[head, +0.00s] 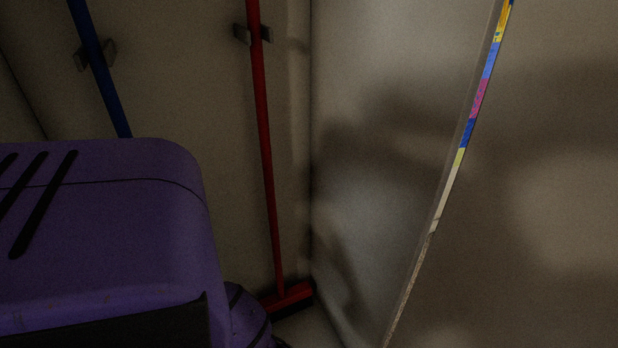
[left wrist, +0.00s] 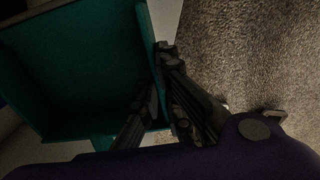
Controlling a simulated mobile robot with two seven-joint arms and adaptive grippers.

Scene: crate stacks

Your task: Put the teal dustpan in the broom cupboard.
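The teal dustpan (left wrist: 75,65) fills the upper left of the left wrist view, with its open tray facing the camera. My left gripper (left wrist: 160,95) has its dark fingers on either side of the dustpan's right side wall and looks shut on it. The head view shows the inside of the broom cupboard, with a pale back wall (head: 205,90) and a side wall at the right. The dustpan and both grippers are out of the head view.
A red broom (head: 265,150) stands upright in a wall clip near the cupboard corner. A blue pole (head: 98,62) leans in another clip at the left. A thin panel edge with coloured strips (head: 478,98) slants down at the right. Grey-brown carpet (left wrist: 250,50) shows beside the dustpan.

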